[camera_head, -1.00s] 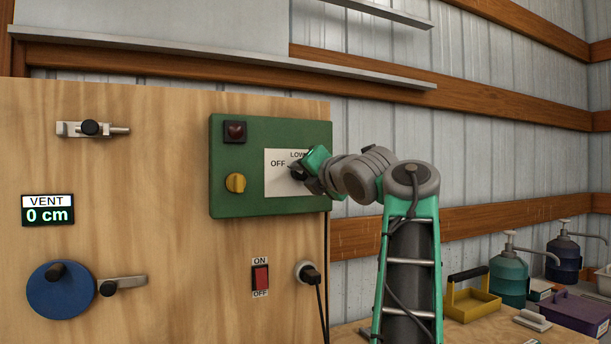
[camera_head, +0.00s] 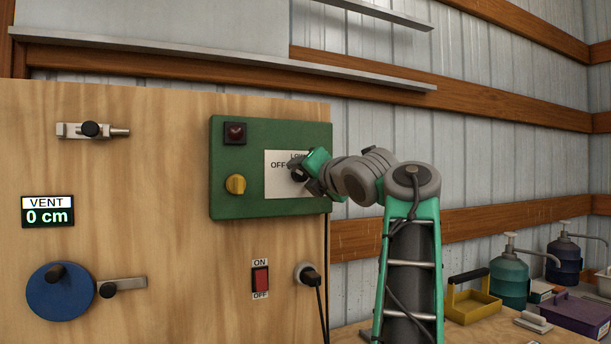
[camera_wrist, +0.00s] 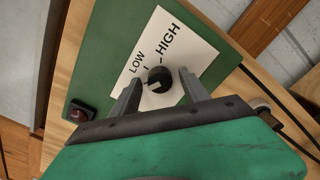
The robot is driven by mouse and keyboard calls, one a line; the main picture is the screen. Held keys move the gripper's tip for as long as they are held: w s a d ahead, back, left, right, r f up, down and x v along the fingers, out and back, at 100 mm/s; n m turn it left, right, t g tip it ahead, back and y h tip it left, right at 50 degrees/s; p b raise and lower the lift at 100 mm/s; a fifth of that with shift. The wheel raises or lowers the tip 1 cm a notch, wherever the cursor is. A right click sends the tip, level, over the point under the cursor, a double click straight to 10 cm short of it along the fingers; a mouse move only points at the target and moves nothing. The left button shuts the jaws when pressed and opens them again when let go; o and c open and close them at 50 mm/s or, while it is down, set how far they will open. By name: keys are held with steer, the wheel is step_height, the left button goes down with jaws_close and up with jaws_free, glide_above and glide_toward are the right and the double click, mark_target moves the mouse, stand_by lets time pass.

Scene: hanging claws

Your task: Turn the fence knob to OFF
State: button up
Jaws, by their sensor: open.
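The fence knob (camera_wrist: 159,79) is a round black knob on a white plate (camera_wrist: 176,42) marked LOW and HIGH in the wrist view. A pale mark shows on its lower left face. My gripper (camera_wrist: 160,75) is open, with one finger on each side of the knob; I cannot tell whether either finger touches it. The word OFF is hidden in the wrist view but shows on the plate (camera_head: 276,187) in the head view. There my gripper (camera_head: 306,176) is at the plate's right part and hides most of the knob.
Below are a red ON/OFF switch (camera_head: 261,279) and a plug with a cable (camera_head: 308,275). A blue wheel (camera_head: 60,290) is at lower left.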

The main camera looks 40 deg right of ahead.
steer(key=b+v, duration=0.1)
steer(key=v, duration=0.6)
steer(key=shift+s+a, duration=0.2)
steer(key=shift+s, duration=0.2)
